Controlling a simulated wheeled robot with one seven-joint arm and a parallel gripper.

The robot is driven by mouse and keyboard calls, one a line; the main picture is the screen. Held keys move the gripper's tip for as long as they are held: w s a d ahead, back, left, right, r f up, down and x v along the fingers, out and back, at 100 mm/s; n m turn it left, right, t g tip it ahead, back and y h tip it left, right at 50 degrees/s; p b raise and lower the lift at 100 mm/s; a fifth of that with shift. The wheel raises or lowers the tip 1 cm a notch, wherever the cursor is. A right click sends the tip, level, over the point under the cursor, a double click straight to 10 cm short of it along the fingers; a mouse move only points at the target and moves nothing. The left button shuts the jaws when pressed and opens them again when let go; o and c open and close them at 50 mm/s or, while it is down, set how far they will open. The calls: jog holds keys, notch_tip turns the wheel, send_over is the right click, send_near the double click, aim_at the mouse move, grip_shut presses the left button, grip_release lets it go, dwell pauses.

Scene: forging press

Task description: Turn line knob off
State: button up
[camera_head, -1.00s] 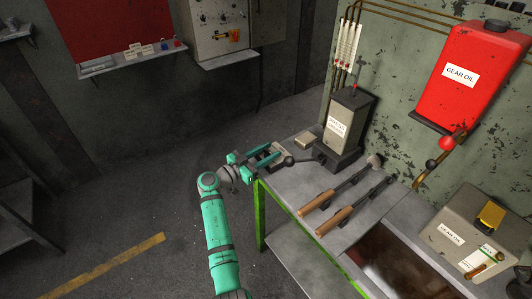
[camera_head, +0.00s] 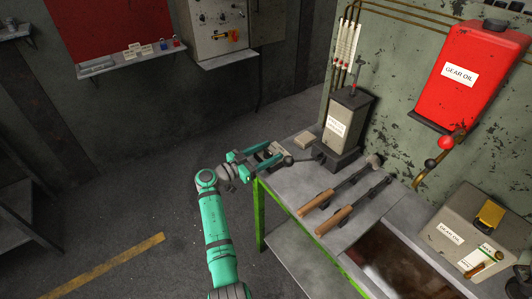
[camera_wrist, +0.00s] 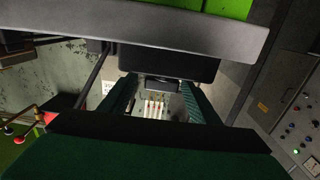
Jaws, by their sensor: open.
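I cannot tell for sure which part is the line knob. A grey labelled pump box (camera_head: 346,122) stands at the back of the bench, with a dark ball-ended lever (camera_head: 288,160) low at its left. Above it, white line gauges (camera_head: 347,42) hang on the wall; they also show between my fingers in the wrist view (camera_wrist: 156,106). My gripper (camera_head: 270,153) is open at the bench's left corner, its tips close to the ball end. I cannot tell whether they touch it. In the wrist view my gripper (camera_wrist: 160,95) shows no object clearly held between the teal fingers.
Two wooden-handled tools (camera_head: 333,220) lie on the bench (camera_head: 290,185). A grey gear oil box (camera_head: 459,225) stands at front right. A control panel (camera_head: 216,22) is behind. Floor left is clear.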

jog(key=v, duration=1)
jog(key=shift+s+a, duration=0.25)
jog(key=shift+a, duration=0.1)
jog(key=shift+d, duration=0.1)
